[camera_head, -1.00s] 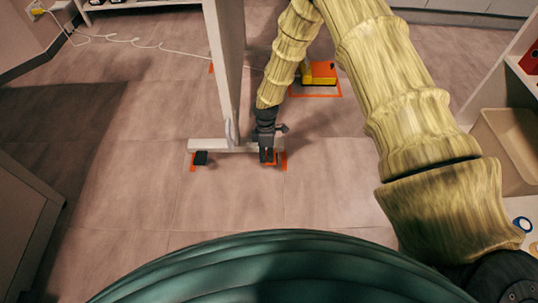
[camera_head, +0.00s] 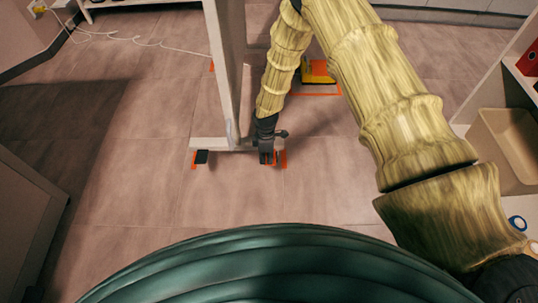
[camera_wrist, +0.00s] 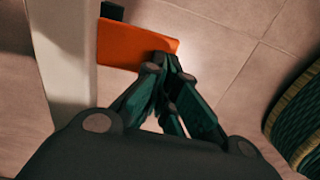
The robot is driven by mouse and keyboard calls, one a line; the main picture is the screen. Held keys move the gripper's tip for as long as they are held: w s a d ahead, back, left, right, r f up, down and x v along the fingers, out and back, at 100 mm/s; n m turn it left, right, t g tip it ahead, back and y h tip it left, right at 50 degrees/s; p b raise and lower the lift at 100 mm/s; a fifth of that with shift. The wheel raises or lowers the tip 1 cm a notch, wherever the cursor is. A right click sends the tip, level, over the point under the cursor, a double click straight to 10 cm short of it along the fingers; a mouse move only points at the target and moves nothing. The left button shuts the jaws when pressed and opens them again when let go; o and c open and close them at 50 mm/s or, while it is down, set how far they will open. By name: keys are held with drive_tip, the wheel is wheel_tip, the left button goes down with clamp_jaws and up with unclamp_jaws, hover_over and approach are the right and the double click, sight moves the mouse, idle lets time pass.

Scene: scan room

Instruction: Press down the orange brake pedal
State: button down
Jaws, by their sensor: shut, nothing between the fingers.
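The orange brake pedal (camera_wrist: 130,46) shows in the wrist view as a flat plate beside a pale foot bar (camera_wrist: 66,60). My gripper (camera_wrist: 168,62) is shut and empty, with its fingertips overlapping the pedal's near right corner. I cannot tell whether they touch it. In the head view my gripper (camera_head: 266,158) points down at the right end of the pale foot bar (camera_head: 210,143). It hides most of the pedal there; orange shows only at its sides.
A pale upright post (camera_head: 226,75) rises from the foot bar, close to my arm. A black caster (camera_head: 201,157) is at the bar's left end. A yellow and orange object (camera_head: 318,72) stands behind my arm. Open tiled floor lies in front.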

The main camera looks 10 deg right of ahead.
drive_tip(key=shift+s+f, duration=0.1)
drive_tip(key=shift+f, duration=0.15)
drive_tip(key=shift+r, duration=0.1)
drive_tip(key=shift+r+p, duration=0.75)
drive_tip(key=shift+p, duration=0.1)
drive_tip(key=shift+r, duration=0.1)
drive_tip(key=shift+s+r+p, duration=0.1)
drive_tip(key=shift+r+p, duration=0.4)
drive_tip(key=shift+p, duration=0.1)
drive_tip(key=s+r+p, duration=0.3)
drive_tip(key=r+p, duration=0.2)
drive_tip(key=r, duration=0.7)
drive_tip(key=shift+a+r+p, duration=0.2)
drive_tip(key=shift+a+p, duration=0.15)
drive_tip(key=shift+p, duration=0.05)
